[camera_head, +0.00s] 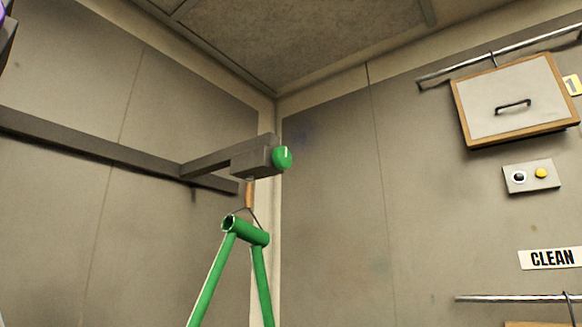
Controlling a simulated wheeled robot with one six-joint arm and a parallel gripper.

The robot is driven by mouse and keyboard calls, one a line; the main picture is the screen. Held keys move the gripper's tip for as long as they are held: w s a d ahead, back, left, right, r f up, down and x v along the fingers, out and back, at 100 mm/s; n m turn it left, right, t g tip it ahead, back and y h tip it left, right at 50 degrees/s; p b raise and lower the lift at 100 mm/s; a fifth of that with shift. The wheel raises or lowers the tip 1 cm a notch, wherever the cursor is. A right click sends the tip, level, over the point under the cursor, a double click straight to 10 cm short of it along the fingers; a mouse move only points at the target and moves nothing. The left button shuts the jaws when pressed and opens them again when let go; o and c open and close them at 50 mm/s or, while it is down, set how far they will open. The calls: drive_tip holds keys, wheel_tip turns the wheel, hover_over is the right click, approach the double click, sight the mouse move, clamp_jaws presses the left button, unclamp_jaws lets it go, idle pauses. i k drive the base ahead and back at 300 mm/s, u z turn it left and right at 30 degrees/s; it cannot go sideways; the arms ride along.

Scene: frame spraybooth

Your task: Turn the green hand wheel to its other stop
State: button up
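The green hand wheel (282,158) is a small round green knob with a short white mark near its top. It sits on the right end of a grey block (252,163) at the end of a dark arm reaching out from the left wall's rail. Nothing touches the wheel. My gripper does not show clearly anywhere in this view. Only a dark piece with a bit of purple shows at the top left edge, and I cannot tell what it is.
A green tubular frame (247,231) hangs from a hook below the block. A dark rail (90,147) runs along the left wall. On the right wall are a wood-edged panel (490,95), a button box (531,177), a CLEAN sign (553,259) and metal bars (500,299).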

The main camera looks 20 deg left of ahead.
sight(282, 159)
drive_tip(key=u, duration=0.5)
drive_tip(key=i, duration=0.9)
drive_tip(key=u, duration=0.6)
